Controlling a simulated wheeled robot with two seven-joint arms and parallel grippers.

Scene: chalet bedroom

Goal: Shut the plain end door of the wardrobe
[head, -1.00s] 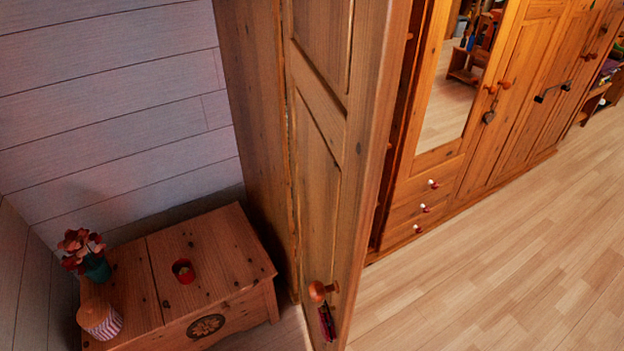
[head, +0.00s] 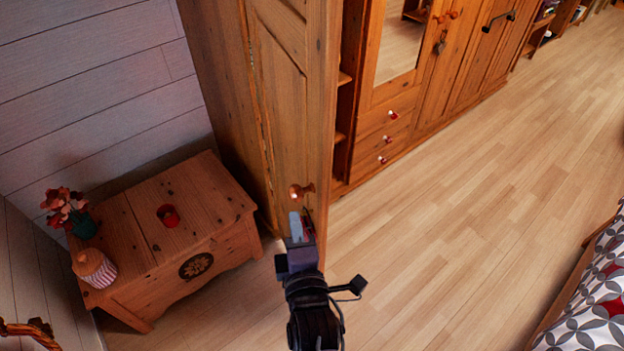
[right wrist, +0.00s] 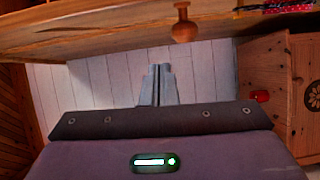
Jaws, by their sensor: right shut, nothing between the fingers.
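The plain end door (head: 285,100) of the wardrobe stands open in the head view, swung out from the wardrobe body. Its round wooden knob (head: 301,191) is near the lower part of its face, with a dark red tag partly hidden behind my gripper. My right gripper (head: 296,226) is shut and empty, in front of the door's face just below the knob. I cannot tell whether the fingers touch the door. My left gripper is not in view.
Drawers and a mirror door (head: 408,45) are to the right. A bed (head: 595,300) is at lower right; the floor between is clear.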

